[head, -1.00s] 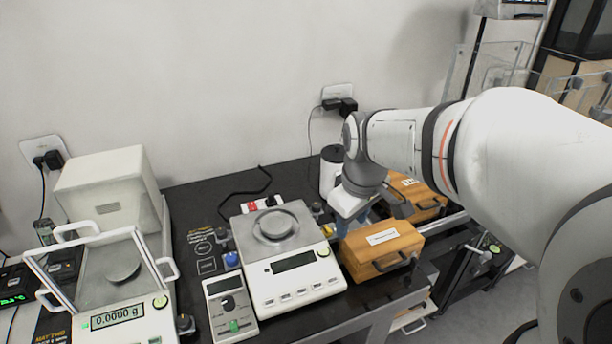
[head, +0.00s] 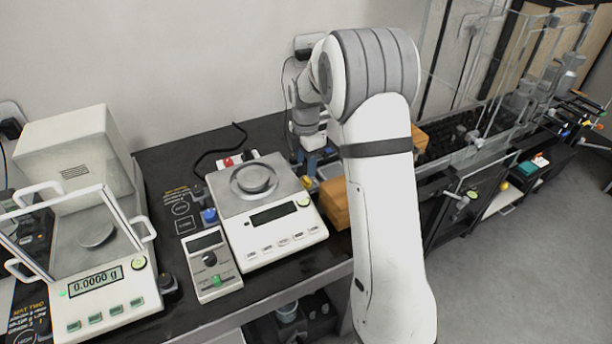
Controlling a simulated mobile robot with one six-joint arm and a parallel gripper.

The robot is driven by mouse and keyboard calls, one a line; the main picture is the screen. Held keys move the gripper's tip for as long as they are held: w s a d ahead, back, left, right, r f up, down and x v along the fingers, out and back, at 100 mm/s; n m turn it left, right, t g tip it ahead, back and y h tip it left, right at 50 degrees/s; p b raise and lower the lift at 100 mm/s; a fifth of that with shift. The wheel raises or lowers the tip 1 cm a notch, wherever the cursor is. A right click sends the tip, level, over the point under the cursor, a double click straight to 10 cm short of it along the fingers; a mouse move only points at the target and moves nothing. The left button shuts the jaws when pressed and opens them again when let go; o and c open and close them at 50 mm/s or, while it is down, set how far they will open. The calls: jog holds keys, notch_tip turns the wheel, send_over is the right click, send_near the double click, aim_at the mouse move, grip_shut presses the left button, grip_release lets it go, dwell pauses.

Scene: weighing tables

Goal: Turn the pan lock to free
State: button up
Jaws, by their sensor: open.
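The middle balance (head: 265,212) has a round steel pan (head: 253,179) and a dark, blank display. Small coloured knobs stand around it: a red one (head: 228,161) behind, a blue one (head: 208,216) at its left and a yellow one (head: 306,182) at its right. None is clearly marked as the pan lock, and I cannot read a lock position. My gripper (head: 312,166) points down just behind the balance's right rear corner, near the yellow knob. It is open; the fingertips are small and partly hidden by my arm.
Another balance (head: 104,290) with a glass shield reads 0.0000 g at far left. A wooden box (head: 336,203) sits close at the right, partly behind my arm.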

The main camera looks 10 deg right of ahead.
aim_at(306, 179)
notch_tip(306, 179, down, 6)
jog(key=shift+r, duration=0.15)
jog(key=shift+c, duration=0.4)
